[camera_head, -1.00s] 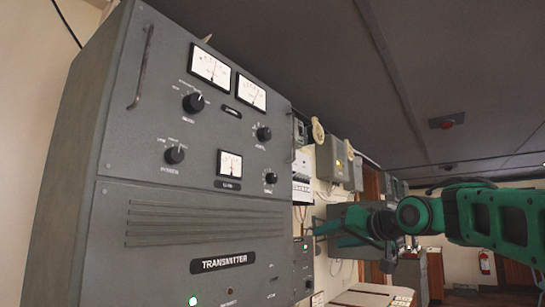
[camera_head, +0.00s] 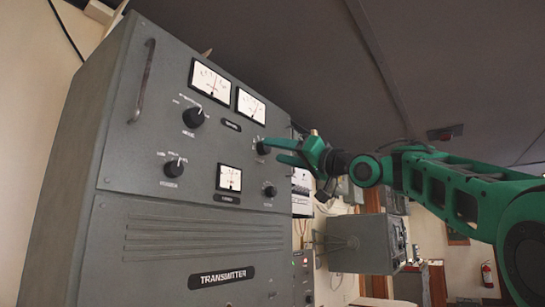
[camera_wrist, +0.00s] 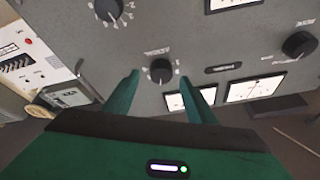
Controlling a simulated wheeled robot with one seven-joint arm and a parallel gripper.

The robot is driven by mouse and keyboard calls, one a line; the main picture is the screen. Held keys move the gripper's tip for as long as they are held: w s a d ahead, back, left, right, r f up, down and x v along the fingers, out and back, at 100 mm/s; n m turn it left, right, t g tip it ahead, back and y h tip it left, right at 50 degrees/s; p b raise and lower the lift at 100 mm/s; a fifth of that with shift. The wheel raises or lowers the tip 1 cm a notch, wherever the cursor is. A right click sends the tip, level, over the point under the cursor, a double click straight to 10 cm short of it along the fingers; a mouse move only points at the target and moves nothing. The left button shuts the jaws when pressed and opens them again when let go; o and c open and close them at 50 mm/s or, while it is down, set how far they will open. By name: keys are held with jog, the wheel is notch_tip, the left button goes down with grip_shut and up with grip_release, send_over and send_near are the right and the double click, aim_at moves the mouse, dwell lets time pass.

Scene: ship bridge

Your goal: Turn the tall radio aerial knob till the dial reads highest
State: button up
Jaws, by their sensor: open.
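The grey transmitter cabinet (camera_head: 190,230) carries several black knobs and three white needle dials. The upper right knob (camera_head: 263,147) has my gripper (camera_head: 276,151) in front of it. In the wrist view this knob (camera_wrist: 161,71) lies between the two open fingers of my gripper (camera_wrist: 160,78); I cannot tell whether they touch it. Its label is too small to read. The upper left dial (camera_head: 209,82) and upper right dial (camera_head: 250,106) have red needles near mid-scale. The lower dial (camera_head: 229,178) is beside the lower right knob (camera_head: 269,191).
The upper left knob (camera_head: 193,117) and lower left knob (camera_head: 173,169) are farther along the panel. A bar handle (camera_head: 143,80) sticks out at upper left. A grey box (camera_head: 360,243) stands off the wall beyond the cabinet. A fire extinguisher (camera_head: 487,274) is at far right.

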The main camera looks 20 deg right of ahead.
aim_at(264, 148)
jog(key=shift+x, duration=1.4)
